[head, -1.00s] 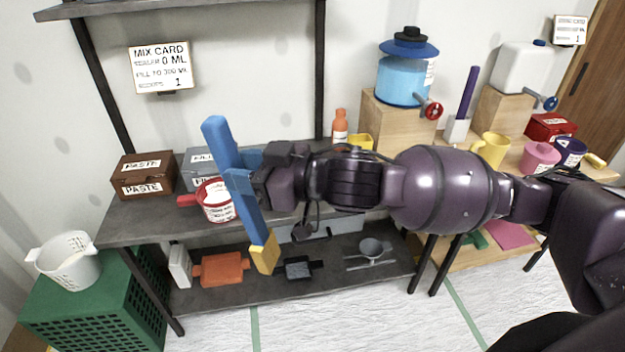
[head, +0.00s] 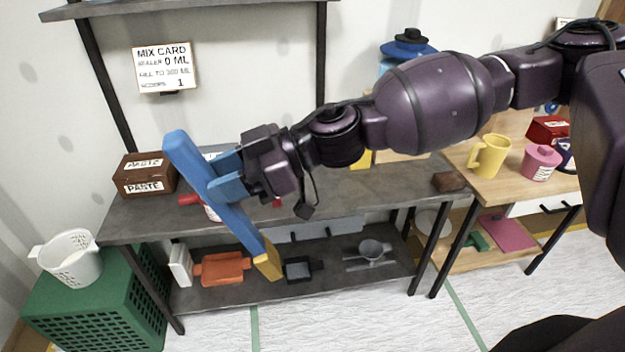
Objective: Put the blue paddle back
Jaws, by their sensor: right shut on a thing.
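The blue paddle (head: 190,168) is a long blue bar with a yellow tip (head: 268,264). My right gripper (head: 222,186) is shut on its middle. The paddle is tilted, its blue end up and to the left, its yellow tip down and to the right. It hangs in front of the grey bench (head: 350,190), with the tip seen against the lower shelf (head: 220,299). I cannot tell whether the tip touches anything. The paddle and gripper hide most of a red and white pot (head: 211,213) on the bench. My left gripper is not in view.
A brown PASTE box (head: 146,175) stands at the bench's left. The lower shelf holds an orange tray (head: 222,268), a black tray (head: 298,269) and a grey funnel (head: 372,250). A white bucket (head: 70,258) stands on a green crate (head: 95,305). A yellow mug (head: 489,156) is on the wooden table.

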